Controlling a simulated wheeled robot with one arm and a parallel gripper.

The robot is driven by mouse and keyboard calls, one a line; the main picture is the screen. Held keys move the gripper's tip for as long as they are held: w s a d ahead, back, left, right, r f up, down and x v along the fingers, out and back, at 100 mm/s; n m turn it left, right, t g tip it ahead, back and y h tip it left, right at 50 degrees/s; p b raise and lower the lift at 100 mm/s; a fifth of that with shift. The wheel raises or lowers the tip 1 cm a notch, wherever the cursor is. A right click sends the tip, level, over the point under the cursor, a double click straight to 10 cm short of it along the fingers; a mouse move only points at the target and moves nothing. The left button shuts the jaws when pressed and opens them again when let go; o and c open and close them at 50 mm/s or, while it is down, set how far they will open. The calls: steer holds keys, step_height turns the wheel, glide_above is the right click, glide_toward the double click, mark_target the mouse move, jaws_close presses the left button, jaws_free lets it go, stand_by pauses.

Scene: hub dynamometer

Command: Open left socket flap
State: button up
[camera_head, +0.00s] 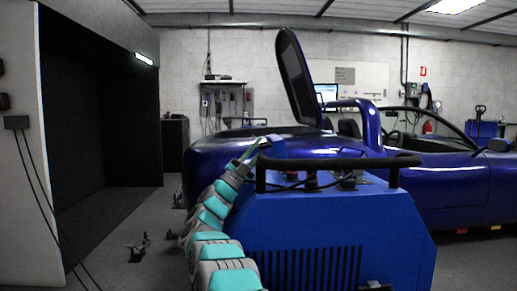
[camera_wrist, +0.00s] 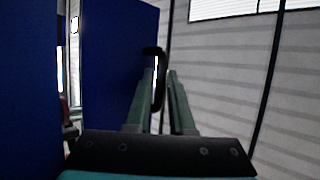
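The blue dynamometer unit (camera_head: 310,235) stands in front of me in the head view. Several dark and red fittings (camera_head: 311,181) sit on its top behind a black handle bar (camera_head: 340,162). I cannot tell which of them is the left socket or its flap. My gripper (camera_head: 256,149) is at the unit's upper left, close to the bar's left end and partly hidden. In the wrist view, the two green fingers of my gripper (camera_wrist: 162,75) stand apart. A black curved bar (camera_wrist: 158,92) shows in the gap between them, beside a blue panel (camera_wrist: 115,62). I cannot tell whether the fingers touch it.
A blue car (camera_head: 455,190) stands behind the unit, with a dark upright panel (camera_head: 298,78) above it. A dark booth (camera_head: 105,120) is at the left. A small dark object (camera_head: 137,248) lies on the floor, with free floor (camera_head: 115,215) around it.

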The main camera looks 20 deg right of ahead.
steer(key=shift+f, duration=0.1)
steer(key=shift+v, duration=3.9)
